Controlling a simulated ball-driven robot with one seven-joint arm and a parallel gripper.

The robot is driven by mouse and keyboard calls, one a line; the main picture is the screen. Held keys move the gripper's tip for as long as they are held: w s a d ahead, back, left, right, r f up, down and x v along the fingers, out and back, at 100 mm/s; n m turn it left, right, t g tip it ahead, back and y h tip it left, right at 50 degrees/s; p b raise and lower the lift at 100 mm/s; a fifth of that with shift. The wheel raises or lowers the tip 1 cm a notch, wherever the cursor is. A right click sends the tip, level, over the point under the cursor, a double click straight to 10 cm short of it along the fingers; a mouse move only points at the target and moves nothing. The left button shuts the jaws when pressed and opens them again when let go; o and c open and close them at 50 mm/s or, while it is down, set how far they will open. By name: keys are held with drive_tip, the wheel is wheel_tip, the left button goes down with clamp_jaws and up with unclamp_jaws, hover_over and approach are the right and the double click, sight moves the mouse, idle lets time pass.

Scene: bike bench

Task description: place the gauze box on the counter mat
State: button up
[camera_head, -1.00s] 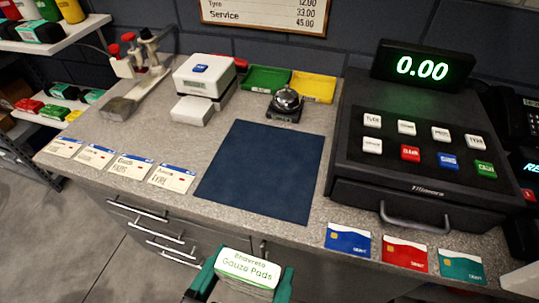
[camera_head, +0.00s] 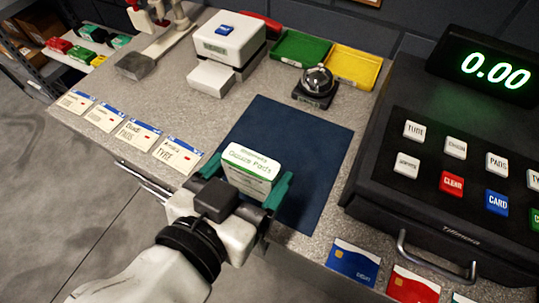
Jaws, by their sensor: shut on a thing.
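The gauze box (camera_head: 250,170) is white with green lettering reading Gauze Pads. My gripper (camera_head: 244,184) is shut on it, with one green finger on each side. The box is upright, in front of the dark blue counter mat (camera_head: 315,140) in the picture and overlapping its near left part. I cannot tell whether the box touches the mat or is just above it. The mat lies flat on the grey counter and its visible part is bare.
The cash register (camera_head: 440,180) stands right of the mat. The bell (camera_head: 316,86), the green tray (camera_head: 300,48) and the yellow tray (camera_head: 353,66) are behind it. Service cards (camera_head: 178,154) lie to the left. Bank cards (camera_head: 352,262) lie near the front edge.

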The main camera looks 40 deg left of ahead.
drive_tip(key=w+a+f, duration=0.1)
drive_tip(key=w+f, duration=0.1)
drive_tip(key=w+a+f, duration=0.1)
drive_tip(key=w+f, duration=0.1)
drive_tip(key=w+a+f, duration=0.1)
drive_tip(key=w+f, duration=0.1)
drive_tip(key=shift+w+a+f, duration=0.1)
drive_tip(key=shift+w+f, duration=0.1)
drive_tip(key=shift+f, duration=0.1)
drive_tip(key=shift+w+f, duration=0.2)
drive_tip(key=shift+f, duration=0.95)
drive_tip(key=shift+a+f, duration=0.1)
drive_tip(key=shift+f, duration=0.55)
drive_tip(key=shift+f, duration=0.25)
drive_tip(key=o, duration=0.9)
drive_tip(key=shift+r, duration=0.1)
drive_tip(key=shift+r, duration=0.15)
drive_tip(key=shift+r+p, duration=0.25)
drive_tip(key=shift+p, duration=0.15)
drive_tip(key=b+v, duration=0.1)
drive_tip(key=v, duration=1.1)
drive_tip(key=shift+f, duration=0.2)
